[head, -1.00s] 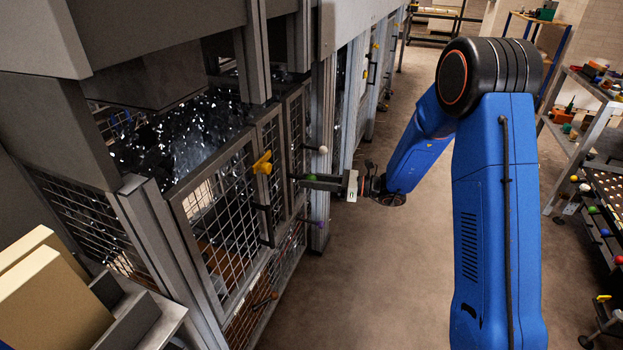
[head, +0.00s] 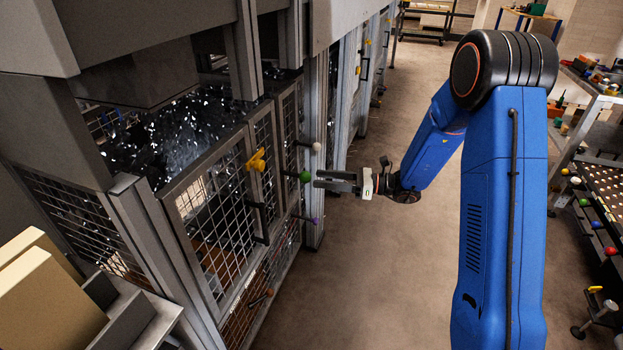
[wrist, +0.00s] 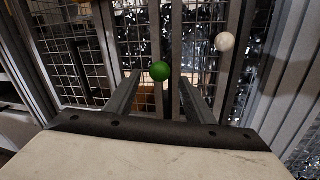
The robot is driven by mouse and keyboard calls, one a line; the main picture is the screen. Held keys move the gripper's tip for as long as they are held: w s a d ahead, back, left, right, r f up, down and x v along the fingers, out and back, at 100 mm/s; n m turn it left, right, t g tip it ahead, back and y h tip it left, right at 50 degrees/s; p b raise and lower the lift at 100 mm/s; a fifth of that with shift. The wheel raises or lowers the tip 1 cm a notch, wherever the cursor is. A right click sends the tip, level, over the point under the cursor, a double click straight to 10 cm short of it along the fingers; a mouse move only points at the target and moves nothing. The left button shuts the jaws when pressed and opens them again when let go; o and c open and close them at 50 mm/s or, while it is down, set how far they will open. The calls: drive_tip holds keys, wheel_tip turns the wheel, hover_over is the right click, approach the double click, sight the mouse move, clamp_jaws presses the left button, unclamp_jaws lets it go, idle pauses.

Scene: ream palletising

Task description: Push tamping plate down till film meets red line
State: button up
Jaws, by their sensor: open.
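My gripper (head: 325,181) is open and empty, its fingers pointing left towards the machine. A green ball knob (head: 304,177) on a dark lever stands just off the fingertips. In the wrist view the green knob (wrist: 160,71) lies between and beyond the two fingers (wrist: 160,80), apart from them. Shiny dark film (head: 180,135) lies in a heap behind the mesh door. A dark block (head: 140,70) hangs above it; I cannot tell whether this is the tamping plate. I see no red line.
A white knob (head: 317,147), a purple knob (head: 314,220) and a yellow handle (head: 256,160) stick out from the machine front. A mesh door (head: 220,215) is shut. Tan reams (head: 50,305) stand at lower left. The floor (head: 370,270) is clear; shelves line the right.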

drive_tip(key=s+d, duration=0.1)
drive_tip(key=d, duration=1)
drive_tip(key=shift+s, duration=0.35)
drive_tip(key=shift+s, duration=0.1)
drive_tip(key=s+r+n+g+h, duration=0.2)
drive_tip(key=s+r+n+h, duration=0.15)
drive_tip(key=s, duration=0.35)
drive_tip(key=s+r+n+g+h, duration=0.1)
drive_tip(key=s+r+n+h, duration=0.1)
drive_tip(key=s+n, duration=0.45)
drive_tip(key=s+r+n+g+h, duration=0.2)
drive_tip(key=s+h, duration=0.1)
drive_tip(key=s, duration=0.6)
drive_tip(key=s+d+r+n+t+h, duration=0.4)
drive_tip(key=s+d+n+t+h, duration=0.3)
drive_tip(key=s+d, duration=0.6)
drive_tip(key=s+n+h, duration=0.1)
drive_tip(key=n+h, duration=0.1)
drive_tip(key=n, duration=0.1)
drive_tip(key=shift+d, duration=0.25)
drive_tip(key=shift+c, duration=0.7)
